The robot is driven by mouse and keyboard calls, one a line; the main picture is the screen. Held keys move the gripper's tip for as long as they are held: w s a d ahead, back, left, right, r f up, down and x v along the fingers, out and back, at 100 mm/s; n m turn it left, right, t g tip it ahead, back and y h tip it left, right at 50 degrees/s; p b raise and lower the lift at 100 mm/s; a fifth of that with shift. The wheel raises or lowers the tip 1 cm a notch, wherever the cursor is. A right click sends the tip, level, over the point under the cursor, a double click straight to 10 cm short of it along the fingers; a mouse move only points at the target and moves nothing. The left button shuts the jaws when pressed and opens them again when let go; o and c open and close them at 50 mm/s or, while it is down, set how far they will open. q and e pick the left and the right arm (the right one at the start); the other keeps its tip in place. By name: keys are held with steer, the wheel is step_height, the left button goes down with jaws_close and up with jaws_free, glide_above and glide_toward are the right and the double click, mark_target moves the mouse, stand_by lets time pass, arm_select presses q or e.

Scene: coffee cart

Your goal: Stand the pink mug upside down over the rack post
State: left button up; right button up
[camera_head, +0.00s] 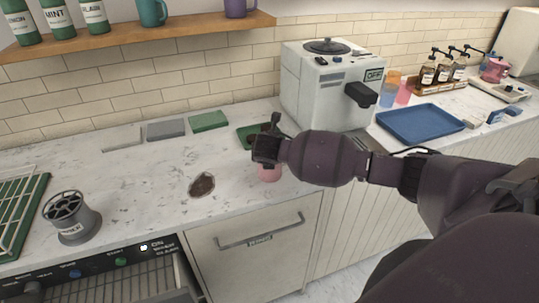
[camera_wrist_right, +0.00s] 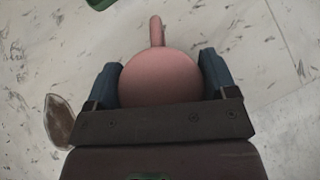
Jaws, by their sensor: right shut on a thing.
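The pink mug (camera_wrist_right: 162,78) is between the two fingers of my right gripper (camera_wrist_right: 160,85), which is shut on it. In the right wrist view a smooth pink round face and the handle show, with no opening visible. In the head view only a little of the mug (camera_head: 269,173) shows under my right gripper (camera_head: 267,150), over the front part of the counter. I cannot tell whether it touches the counter. A green wire rack (camera_head: 22,205) lies at the far left; no post on it can be made out. My left gripper is not in view.
A brown patch or shallow dish (camera_head: 202,185) lies left of the mug. A grey spoked-top holder (camera_head: 72,216) stands near the rack. Flat grey (camera_head: 165,129) and green (camera_head: 208,121) pieces lie along the wall. A white coffee machine (camera_head: 325,90) and blue tray (camera_head: 420,123) are at right.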

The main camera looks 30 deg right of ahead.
steer(key=o, duration=1)
steer(key=shift+o, duration=0.2)
steer(key=shift+s+a+r, duration=0.1)
steer(key=shift+r, duration=0.15)
steer(key=v, duration=1)
steer(key=s+a+f+m+t+y, duration=0.1)
steer(key=s+a+f+m+y, duration=0.2)
steer(key=s+a+f+m, duration=0.3)
steer(key=s+a+f+m+y, duration=0.3)
steer(key=a+f+m, duration=0.15)
steer(key=f, duration=0.25)
steer(key=s+d+f+m+t, duration=0.1)
steer(key=s+d+f+m, duration=0.1)
steer(key=s+m, duration=0.5)
steer(key=s+d+f+m+t+h, duration=0.1)
steer(key=s+d+f+m+t, duration=0.1)
steer(key=s+f+m, duration=0.3)
steer(key=s+m+p, duration=0.1)
steer(key=s+m, duration=0.2)
steer(key=m, duration=0.2)
steer(key=shift+f+m, duration=0.25)
steer(key=shift+m, duration=0.1)
